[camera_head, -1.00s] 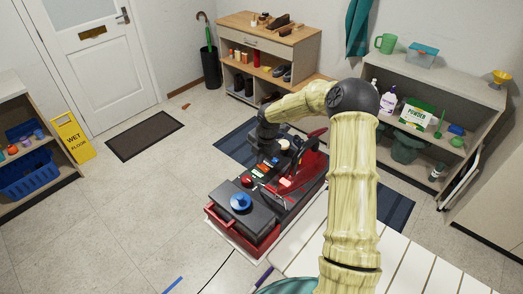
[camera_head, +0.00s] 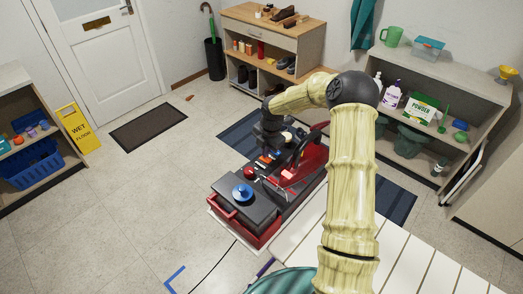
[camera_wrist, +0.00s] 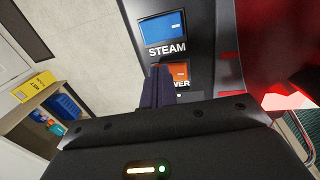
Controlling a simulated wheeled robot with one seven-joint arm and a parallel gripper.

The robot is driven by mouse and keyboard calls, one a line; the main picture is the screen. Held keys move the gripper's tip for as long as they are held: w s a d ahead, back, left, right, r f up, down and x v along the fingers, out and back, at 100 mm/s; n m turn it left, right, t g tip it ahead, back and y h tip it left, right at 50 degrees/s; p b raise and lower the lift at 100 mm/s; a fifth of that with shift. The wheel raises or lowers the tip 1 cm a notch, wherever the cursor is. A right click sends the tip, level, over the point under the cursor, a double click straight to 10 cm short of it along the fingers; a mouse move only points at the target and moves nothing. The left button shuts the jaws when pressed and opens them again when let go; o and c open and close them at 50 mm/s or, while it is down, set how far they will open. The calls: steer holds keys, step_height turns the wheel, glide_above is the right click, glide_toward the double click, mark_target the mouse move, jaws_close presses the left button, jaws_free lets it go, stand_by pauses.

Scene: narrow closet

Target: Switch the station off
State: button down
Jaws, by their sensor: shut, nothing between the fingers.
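The station (camera_head: 236,208) is a black and red unit with a blue knob on its lid, standing low in front of me. In the wrist view its dark panel (camera_wrist: 197,70) carries a blue rocker switch (camera_wrist: 163,28) labelled STEAM. Below it is an orange rocker switch (camera_wrist: 180,72), its label partly hidden and ending in "WER". My gripper (camera_wrist: 157,72) is shut and empty, its fingertips just left of the orange switch and overlapping its edge in the picture. I cannot tell whether they touch it. In the head view my gripper (camera_head: 270,138) is over the station's far end.
A shelf with bottles and a powder box (camera_head: 421,108) stands right. A shoe cabinet (camera_head: 272,40) is at the back. A yellow wet floor sign (camera_head: 78,127) and a shelf with a blue basket (camera_head: 28,168) are left. Floor left of the station is clear.

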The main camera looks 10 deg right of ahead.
steer(key=shift+s+a+r, duration=0.1)
steer(key=shift+s+r, duration=0.15)
steer(key=shift+s, duration=0.25)
steer(key=r+p, duration=0.4)
steer(key=shift+w+a+r, duration=0.15)
steer(key=shift+w+a, duration=0.2)
steer(key=shift+w+r, duration=0.15)
steer(key=shift+r, duration=0.2)
step_height(320, 180, up, 9)
steer(key=b, duration=0.3)
glide_above(260, 157)
steer(key=shift+w+d+f+p, duration=0.1)
steer(key=shift+w+p, duration=0.2)
steer(key=shift+w, duration=0.05)
